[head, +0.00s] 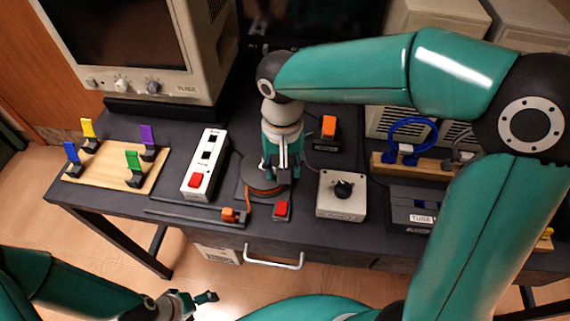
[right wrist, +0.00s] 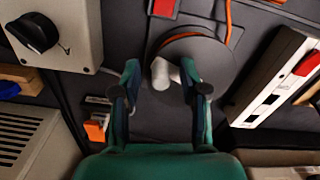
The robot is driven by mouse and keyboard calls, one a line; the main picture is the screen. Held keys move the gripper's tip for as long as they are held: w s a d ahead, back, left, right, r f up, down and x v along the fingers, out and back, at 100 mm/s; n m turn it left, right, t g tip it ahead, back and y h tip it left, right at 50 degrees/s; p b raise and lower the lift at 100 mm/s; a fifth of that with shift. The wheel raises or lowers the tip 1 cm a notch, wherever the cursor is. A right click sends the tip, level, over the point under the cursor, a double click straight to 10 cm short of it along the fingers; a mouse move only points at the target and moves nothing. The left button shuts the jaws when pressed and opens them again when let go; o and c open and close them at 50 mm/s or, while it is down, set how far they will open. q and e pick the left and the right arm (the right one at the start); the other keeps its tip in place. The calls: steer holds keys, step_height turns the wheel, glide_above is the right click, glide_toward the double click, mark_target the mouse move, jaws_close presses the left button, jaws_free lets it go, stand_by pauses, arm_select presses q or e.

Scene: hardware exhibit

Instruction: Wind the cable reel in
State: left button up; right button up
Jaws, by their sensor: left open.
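The cable reel (head: 252,175) is a dark disc with orange cable around it, on a dark base on the desk. My right gripper (head: 283,174) points down over it and hides part of it. In the right wrist view the reel (right wrist: 208,58) lies beyond the fingertips. A pale knob or handle (right wrist: 160,74) shows between the two fingers of my right gripper (right wrist: 158,78). The fingers stand apart, with a gap at least on the left of the knob. My left gripper (head: 196,302) is open and empty, low in front of the desk.
A white switch box (head: 203,165) stands left of the reel and a grey knob box (head: 341,194) right of it. A red button (head: 282,210) and an orange plug (head: 231,215) are in front. An orange switch (head: 328,128) is behind. A wooden hook board (head: 112,168) lies left.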

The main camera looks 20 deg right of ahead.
steer(key=shift+w+r, duration=0.1)
steer(key=shift+r, duration=0.5)
step_height(320, 180, up, 11)
steer(key=shift+f, duration=0.15)
stand_by(0.3)
